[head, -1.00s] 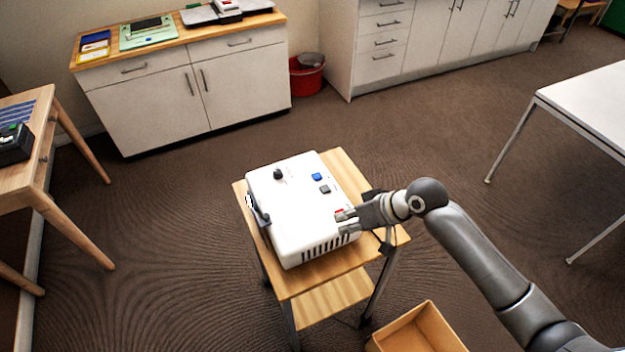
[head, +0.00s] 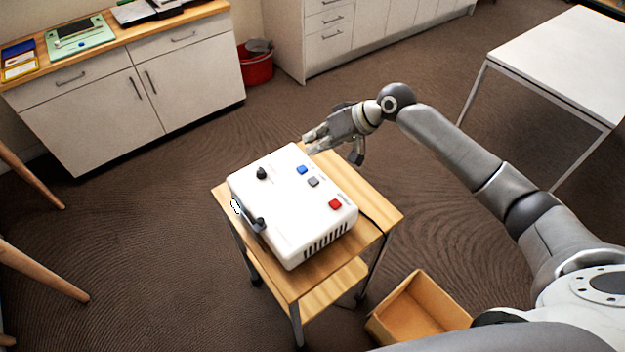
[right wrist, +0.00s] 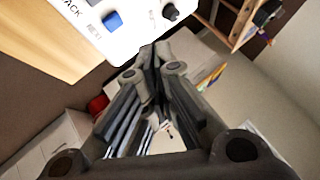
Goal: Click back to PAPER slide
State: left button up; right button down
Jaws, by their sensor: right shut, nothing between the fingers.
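A white projector box (head: 283,222) sits on a small wooden cart (head: 385,212). Its top has a blue button (head: 302,170), a grey button (head: 313,182), a red button (head: 335,204) and a black knob (head: 261,173). My right gripper (head: 306,144) is shut and empty, with its fingertips by the box's far edge, close to the blue button. In the right wrist view the shut fingertips (right wrist: 154,50) are near the blue button (right wrist: 112,20), apart from it in the picture. Lettering ending in "ACK" shows beside that button. No slide or projected picture is visible. My left gripper is out of view.
An open cardboard box (head: 420,308) stands on the floor right of the cart. A white table (head: 560,65) is at the right. A cabinet (head: 130,100) and a red bucket (head: 256,66) stand behind. Floor around the cart is mostly clear.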

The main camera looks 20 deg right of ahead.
aim_at(314, 177)
notch_tip(314, 177, down, 6)
jog(key=b, duration=0.6)
jog(key=shift+f, duration=0.1)
notch_tip(314, 177, down, 2)
jog(key=shift+f+b, duration=0.1)
jog(key=shift+b, duration=0.35)
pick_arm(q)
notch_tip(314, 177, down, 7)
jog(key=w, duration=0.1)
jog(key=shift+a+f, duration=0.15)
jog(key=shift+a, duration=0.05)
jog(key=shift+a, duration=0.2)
pick_arm(e)
jog(key=shift+f, duration=0.1)
jog(key=shift+f, duration=0.35)
